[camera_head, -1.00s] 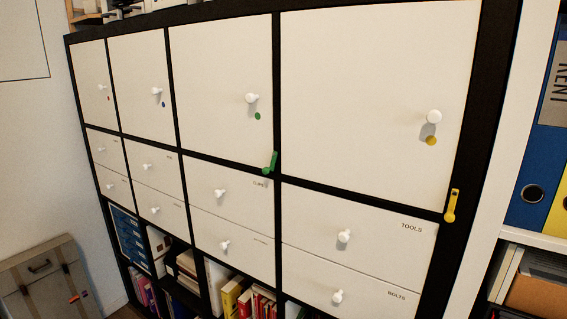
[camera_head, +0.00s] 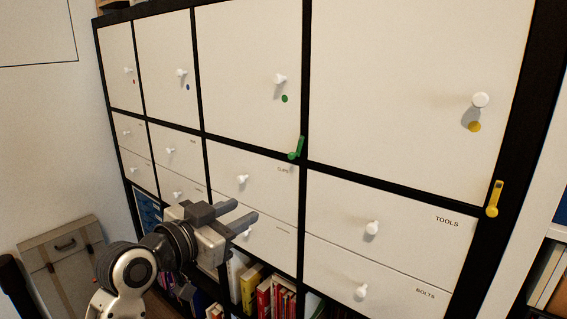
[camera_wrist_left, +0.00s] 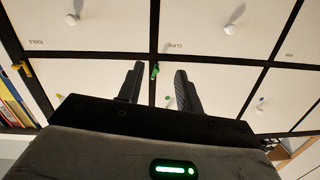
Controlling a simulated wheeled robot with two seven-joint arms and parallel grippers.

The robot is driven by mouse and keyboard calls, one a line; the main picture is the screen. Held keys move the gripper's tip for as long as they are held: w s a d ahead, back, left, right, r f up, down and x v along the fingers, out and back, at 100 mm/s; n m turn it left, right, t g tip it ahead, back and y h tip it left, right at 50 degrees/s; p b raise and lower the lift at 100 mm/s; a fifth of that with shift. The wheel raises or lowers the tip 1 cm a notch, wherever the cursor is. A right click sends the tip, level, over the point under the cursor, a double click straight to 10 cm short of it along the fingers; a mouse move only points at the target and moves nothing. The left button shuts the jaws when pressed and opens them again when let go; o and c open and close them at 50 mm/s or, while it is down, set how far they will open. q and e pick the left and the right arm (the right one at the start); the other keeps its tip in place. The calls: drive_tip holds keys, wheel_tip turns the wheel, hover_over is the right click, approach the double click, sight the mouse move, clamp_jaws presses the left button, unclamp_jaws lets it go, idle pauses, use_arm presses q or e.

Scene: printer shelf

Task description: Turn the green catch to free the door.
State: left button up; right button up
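The green catch (camera_head: 297,148) sits on the black frame at the lower right corner of the door with the green dot (camera_head: 252,75). Its arm points up and leans slightly right, overlapping the door's edge. In the left wrist view the green catch (camera_wrist_left: 154,70) shows beyond and between the fingertips. My left gripper (camera_head: 245,214) is open and empty, below and left of the catch, in front of the drawers and apart from them. It also shows open in the left wrist view (camera_wrist_left: 158,72). My right gripper is not in view.
A yellow catch (camera_head: 494,199) sits by the large yellow-dot door at right. White knobs stick out from the doors and drawers, including the CLIPS drawer knob (camera_head: 242,179) near my gripper. Books (camera_head: 265,295) fill the lower shelves. A case (camera_head: 62,262) leans at left.

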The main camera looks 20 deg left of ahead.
use_arm(q)
wheel_tip(320, 180, up, 5)
drive_tip(key=m+t+h, duration=0.1)
drive_tip(key=p, duration=0.2)
approach(290, 156)
drive_tip(key=x, duration=0.9)
drive_tip(key=shift+s, duration=0.1)
clamp_jaws()
